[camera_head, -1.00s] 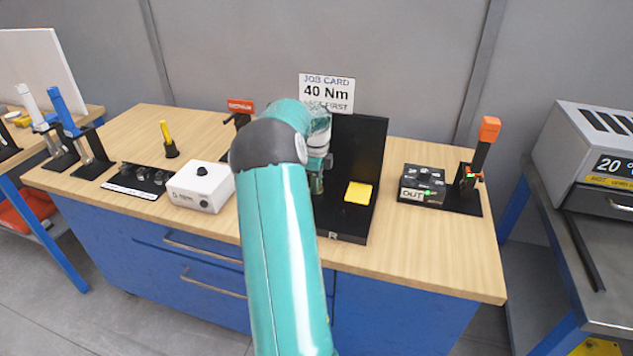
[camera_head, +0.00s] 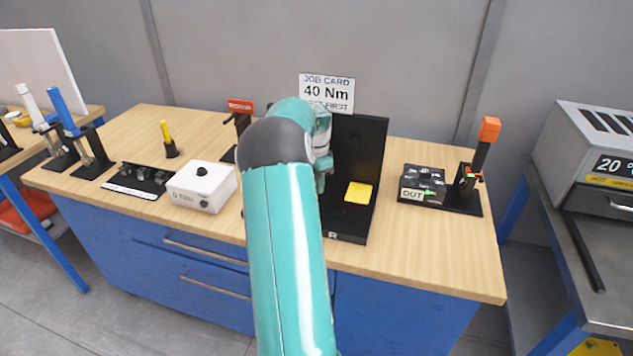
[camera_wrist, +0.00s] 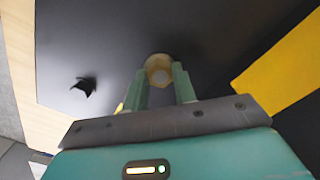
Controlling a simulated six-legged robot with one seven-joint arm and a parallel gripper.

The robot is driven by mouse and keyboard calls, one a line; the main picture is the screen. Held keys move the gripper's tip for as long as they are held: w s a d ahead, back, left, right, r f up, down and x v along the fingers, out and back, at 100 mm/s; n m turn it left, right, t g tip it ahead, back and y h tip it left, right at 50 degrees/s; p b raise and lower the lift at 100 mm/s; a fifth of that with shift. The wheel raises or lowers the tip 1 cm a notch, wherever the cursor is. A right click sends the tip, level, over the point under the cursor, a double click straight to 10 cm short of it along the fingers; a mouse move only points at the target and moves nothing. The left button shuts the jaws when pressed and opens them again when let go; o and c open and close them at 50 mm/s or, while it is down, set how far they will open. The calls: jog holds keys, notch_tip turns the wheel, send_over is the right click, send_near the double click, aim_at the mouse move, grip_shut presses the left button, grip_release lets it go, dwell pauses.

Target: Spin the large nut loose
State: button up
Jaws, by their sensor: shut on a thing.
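The large nut (camera_wrist: 159,66) shows in the wrist view as a pale brass-coloured piece with a round, lighter centre. My gripper (camera_wrist: 160,80) has its two green fingers on either side of the nut and is shut on it. The nut is against or just in front of a dark panel (camera_wrist: 115,40); I cannot tell how far it is threaded on. In the head view the black stand (camera_head: 362,145) is partly behind my arm, and the nut and fingertips are hidden there.
A yellow pad (camera_head: 358,192) lies on the stand's base, right of my wrist. A white box (camera_head: 202,186) stands left of my arm. A black block (camera_head: 423,186) and an orange-topped tool (camera_head: 488,130) stand right. Bare wood lies at the bench's front right.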

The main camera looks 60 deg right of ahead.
jog(key=n, duration=0.4)
jog(key=shift+n, duration=0.3)
jog(key=n, duration=0.5)
jog(key=shift+s+d, duration=0.1)
jog(key=n, duration=0.6)
jog(key=shift+n, duration=2.5)
jog(key=o, duration=1)
jog(key=shift+f, duration=0.1)
